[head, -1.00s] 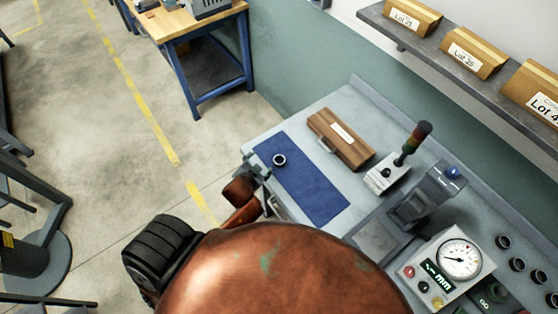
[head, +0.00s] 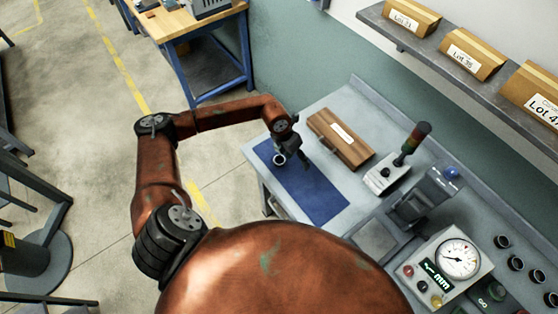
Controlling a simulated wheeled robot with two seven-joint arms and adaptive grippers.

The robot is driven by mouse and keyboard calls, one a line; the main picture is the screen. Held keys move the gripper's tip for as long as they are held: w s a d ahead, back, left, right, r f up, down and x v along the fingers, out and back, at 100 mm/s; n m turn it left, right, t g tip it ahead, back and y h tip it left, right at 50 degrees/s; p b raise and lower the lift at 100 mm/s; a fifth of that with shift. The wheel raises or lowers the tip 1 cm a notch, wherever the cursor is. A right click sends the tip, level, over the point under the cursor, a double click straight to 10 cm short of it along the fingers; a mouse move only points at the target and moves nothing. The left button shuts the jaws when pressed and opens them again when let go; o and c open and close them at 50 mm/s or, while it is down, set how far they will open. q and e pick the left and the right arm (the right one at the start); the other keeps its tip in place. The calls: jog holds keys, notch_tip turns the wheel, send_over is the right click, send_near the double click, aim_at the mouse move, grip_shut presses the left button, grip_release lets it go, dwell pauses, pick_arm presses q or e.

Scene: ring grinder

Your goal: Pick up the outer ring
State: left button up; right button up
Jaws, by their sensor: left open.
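A small steel outer ring (head: 279,160) lies on the blue mat (head: 318,198), near its far left end. My left gripper (head: 292,159) is over the mat at the ring's right side in the head view, with its fingers pointing down. It is open. The ring's open middle shows, and nothing is visibly held. I cannot tell whether a finger touches the ring. My right gripper is not in view.
A wooden case (head: 341,139) lies just right of the mat. A signal-light unit (head: 398,160), a grey press-like fixture (head: 420,200) and a dial gauge (head: 457,260) stand further right. A shelf (head: 430,47) with lot boxes hangs above. Bare bench shows beyond the mat.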

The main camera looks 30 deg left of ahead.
aim_at(280, 162)
pick_arm(q)
jog(key=a+y, duration=0.3)
jog(key=a, duration=0.5)
jog(key=f+p, duration=0.1)
jog(key=f, duration=0.2)
jog(key=f+p, duration=0.1)
jog(key=f, duration=0.3)
jog(key=shift+w+a, duration=0.2)
jog(key=shift+w+f, duration=0.1)
jog(key=shift+f, duration=0.15)
jog(key=shift+c, duration=0.3)
jog(key=c, duration=1.3)
